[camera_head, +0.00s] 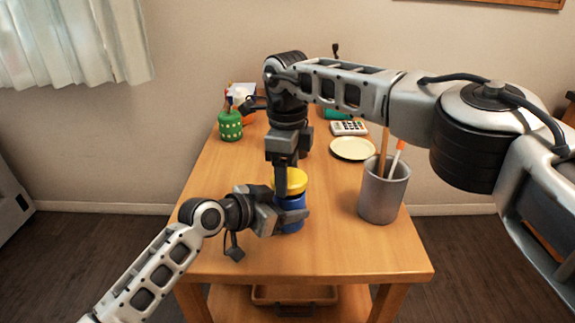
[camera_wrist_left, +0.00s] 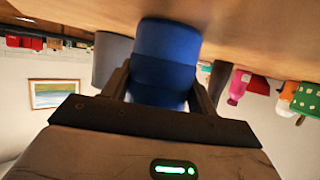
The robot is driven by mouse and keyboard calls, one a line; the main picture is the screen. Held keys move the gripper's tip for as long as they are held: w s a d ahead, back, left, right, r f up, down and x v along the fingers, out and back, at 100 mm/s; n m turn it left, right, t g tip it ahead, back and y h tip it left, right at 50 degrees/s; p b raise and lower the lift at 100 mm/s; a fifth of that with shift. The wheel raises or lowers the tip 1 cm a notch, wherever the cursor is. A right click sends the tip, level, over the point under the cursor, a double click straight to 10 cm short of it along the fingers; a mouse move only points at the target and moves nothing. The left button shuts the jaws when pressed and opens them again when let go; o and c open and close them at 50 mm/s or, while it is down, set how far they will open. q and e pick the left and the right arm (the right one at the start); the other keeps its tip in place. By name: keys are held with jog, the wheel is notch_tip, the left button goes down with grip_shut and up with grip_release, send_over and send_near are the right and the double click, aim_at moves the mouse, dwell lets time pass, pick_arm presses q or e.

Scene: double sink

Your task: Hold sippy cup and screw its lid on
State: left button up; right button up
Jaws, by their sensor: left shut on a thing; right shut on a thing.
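The blue sippy cup (camera_head: 290,203) stands upright near the middle of the wooden table. My left gripper (camera_head: 287,214) comes from the left and is shut on the cup's side. In the left wrist view the blue cup (camera_wrist_left: 165,60) sits between the two fingers. The yellow lid (camera_head: 297,180) is at the top of the cup. My right gripper (camera_head: 285,185) points down from above and is shut on the lid. Its fingers hide part of the lid and of the cup, so I cannot tell how the lid is seated.
A grey holder (camera_head: 383,192) with long items stands on the table right of the cup. Behind are a cream plate (camera_head: 353,148), a calculator (camera_head: 349,128) and a green dotted pot (camera_head: 230,126). The table's front (camera_head: 330,258) and left side are clear.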

jog(key=shift+f, duration=0.6)
dwell(0.5)
pick_arm(q)
grip_shut()
pick_arm(e)
jog(key=o, duration=0.7)
jog(key=shift+c, duration=0.2)
jog(key=o, duration=0.3)
jog(key=shift+r, duration=0.1)
